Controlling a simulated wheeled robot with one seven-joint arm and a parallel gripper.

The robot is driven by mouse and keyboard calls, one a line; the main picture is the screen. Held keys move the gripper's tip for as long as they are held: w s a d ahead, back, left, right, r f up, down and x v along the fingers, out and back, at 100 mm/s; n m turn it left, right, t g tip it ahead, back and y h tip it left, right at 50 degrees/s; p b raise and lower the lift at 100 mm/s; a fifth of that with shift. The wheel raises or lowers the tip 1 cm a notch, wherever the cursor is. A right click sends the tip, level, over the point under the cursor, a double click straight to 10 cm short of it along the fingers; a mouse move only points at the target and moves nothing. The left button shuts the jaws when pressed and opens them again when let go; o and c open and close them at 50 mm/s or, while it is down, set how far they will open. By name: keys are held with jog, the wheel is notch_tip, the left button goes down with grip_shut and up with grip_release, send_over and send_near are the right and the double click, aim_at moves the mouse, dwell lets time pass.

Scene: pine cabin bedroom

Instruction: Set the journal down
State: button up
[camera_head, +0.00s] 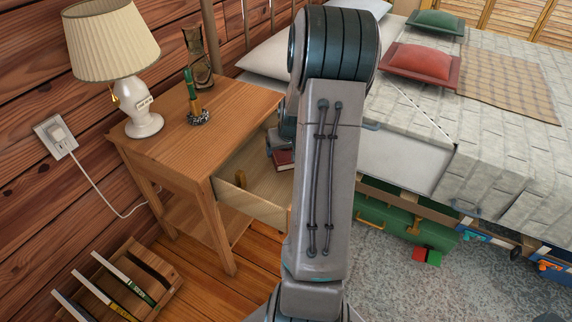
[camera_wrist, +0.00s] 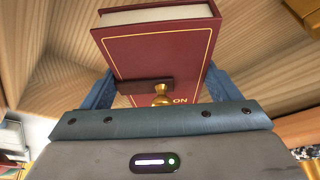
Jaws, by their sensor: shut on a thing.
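The journal (camera_wrist: 155,50) is a dark red book with gold edging, partial gold lettering and pale pages. A dark strap with a brass clasp (camera_wrist: 161,95) lies across its cover. My gripper (camera_wrist: 158,85) is shut on it, with a blue finger at each side. In the head view a small part of the journal (camera_head: 284,158) shows beside my arm, over the open drawer (camera_head: 262,187) of the wooden nightstand (camera_head: 165,148). My arm hides most of the gripper there. I cannot tell whether the journal touches the drawer floor.
On the nightstand top stand a lamp (camera_head: 141,122), a dark patterned vase (camera_head: 198,62) and a small green-and-yellow item (camera_head: 192,95). The front of the top is clear. A bed (camera_head: 480,130) is at right, with a green case (camera_head: 392,217) under it. A book rack (camera_head: 150,275) sits lower left.

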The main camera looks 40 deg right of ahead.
jog(key=shift+f+b, duration=0.7)
jog(key=shift+f, duration=1.8)
jog(key=shift+f, duration=0.2)
jog(key=o, duration=1.1)
jog(key=shift+r, duration=0.15)
